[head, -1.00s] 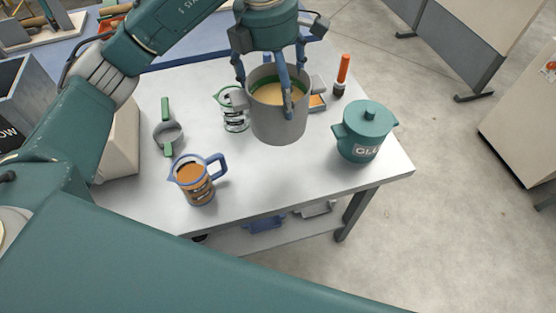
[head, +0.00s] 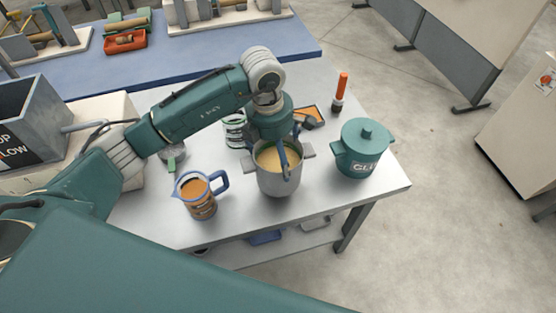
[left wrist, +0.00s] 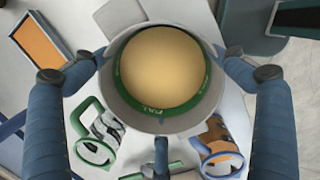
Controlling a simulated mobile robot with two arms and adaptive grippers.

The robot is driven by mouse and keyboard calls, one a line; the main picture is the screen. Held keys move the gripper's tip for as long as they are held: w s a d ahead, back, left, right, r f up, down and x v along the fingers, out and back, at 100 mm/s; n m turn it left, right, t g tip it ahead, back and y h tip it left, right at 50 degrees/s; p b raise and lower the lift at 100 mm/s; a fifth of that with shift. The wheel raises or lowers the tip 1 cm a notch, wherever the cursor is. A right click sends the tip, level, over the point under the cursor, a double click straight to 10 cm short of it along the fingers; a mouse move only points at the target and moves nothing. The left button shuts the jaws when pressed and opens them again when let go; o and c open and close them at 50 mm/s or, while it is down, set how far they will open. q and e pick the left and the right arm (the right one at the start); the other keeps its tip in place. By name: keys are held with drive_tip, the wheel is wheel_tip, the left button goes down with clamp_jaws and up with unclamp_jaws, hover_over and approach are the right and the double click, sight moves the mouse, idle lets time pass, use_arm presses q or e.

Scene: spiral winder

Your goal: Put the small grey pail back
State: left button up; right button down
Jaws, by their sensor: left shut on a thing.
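The small grey pail (head: 279,184) is at the table's front middle, upright, with tan contents inside. In the left wrist view the pail (left wrist: 120,95) fills the upper middle, with a green band marked FULL inside its rim. My left gripper (head: 281,156) comes down over it from above, shut on the pail. One finger shows at the pail's near side; the others are partly hidden. The pail's bottom looks at or very near the table top; I cannot tell whether it touches. My right gripper is not in view.
A blue-handled jug (head: 199,196) with brown contents stands left of the pail, and a teal lidded glue pot (head: 362,150) right. A green-rimmed jug (head: 234,131) stands behind. An orange-tipped tool (head: 340,92) stands at the back right. The table's front right is clear.

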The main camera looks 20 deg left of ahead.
use_arm(q)
wheel_tip(320, 180, down, 3)
drive_tip(key=shift+f+p, duration=0.1)
drive_tip(key=shift+p, duration=0.35)
drive_tip(key=shift+f, duration=0.1)
drive_tip(key=o, duration=1.6)
drive_tip(key=shift+f, duration=0.2)
drive_tip(key=shift+c, duration=0.2)
drive_tip(key=shift+s, duration=0.1)
drive_tip(key=shift+r, duration=0.15)
drive_tip(key=r+b, duration=0.1)
drive_tip(key=r, duration=0.3)
drive_tip(key=r+b, duration=0.1)
drive_tip(key=r, duration=0.3)
drive_tip(key=a+r+b, duration=0.1)
drive_tip(key=r+b, duration=0.1)
drive_tip(key=r, duration=0.2)
drive_tip(key=shift+s, duration=0.4)
